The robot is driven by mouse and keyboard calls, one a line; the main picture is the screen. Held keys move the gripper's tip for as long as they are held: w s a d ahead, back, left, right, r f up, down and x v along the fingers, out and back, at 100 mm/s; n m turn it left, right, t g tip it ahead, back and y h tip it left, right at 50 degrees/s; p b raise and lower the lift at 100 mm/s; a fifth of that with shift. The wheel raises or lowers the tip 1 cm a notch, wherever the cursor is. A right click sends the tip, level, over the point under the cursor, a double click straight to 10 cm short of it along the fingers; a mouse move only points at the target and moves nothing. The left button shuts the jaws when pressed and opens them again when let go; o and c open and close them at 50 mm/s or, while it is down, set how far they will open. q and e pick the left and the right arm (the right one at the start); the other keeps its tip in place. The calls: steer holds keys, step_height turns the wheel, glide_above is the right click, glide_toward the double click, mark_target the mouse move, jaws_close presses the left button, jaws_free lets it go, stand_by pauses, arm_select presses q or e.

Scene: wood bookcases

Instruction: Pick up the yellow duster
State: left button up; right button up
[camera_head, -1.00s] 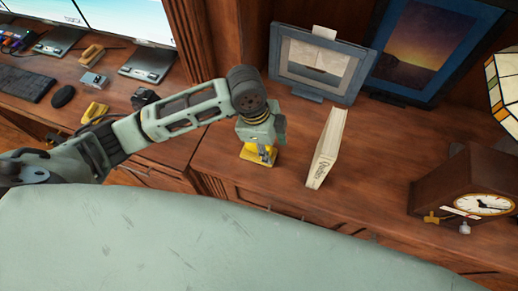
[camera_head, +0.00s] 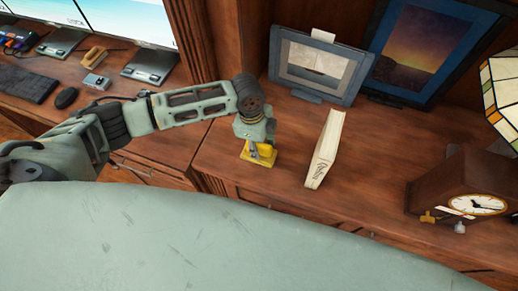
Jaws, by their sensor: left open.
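The yellow duster (camera_head: 257,160) lies on the wooden cabinet top, left of the upright book. My left gripper (camera_head: 255,150) points down directly over it, with a finger in front of the duster's raised yellow part. The gripper is open. The wrist hides part of the duster from above, and I cannot tell whether the fingers touch it. My right gripper is not in view.
A white book (camera_head: 325,150) stands just right of the duster. Behind are a grey picture frame (camera_head: 350,65) and a sunset picture (camera_head: 415,55). A wooden clock (camera_head: 440,190) stands at right. The left desk (camera_head: 120,108) holds monitors, a keyboard and a mouse.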

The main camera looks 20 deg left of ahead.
arm_select(q)
steer(key=shift+f, duration=0.3)
stand_by(0.5)
steer(key=shift+c, duration=0.3)
jaws_close()
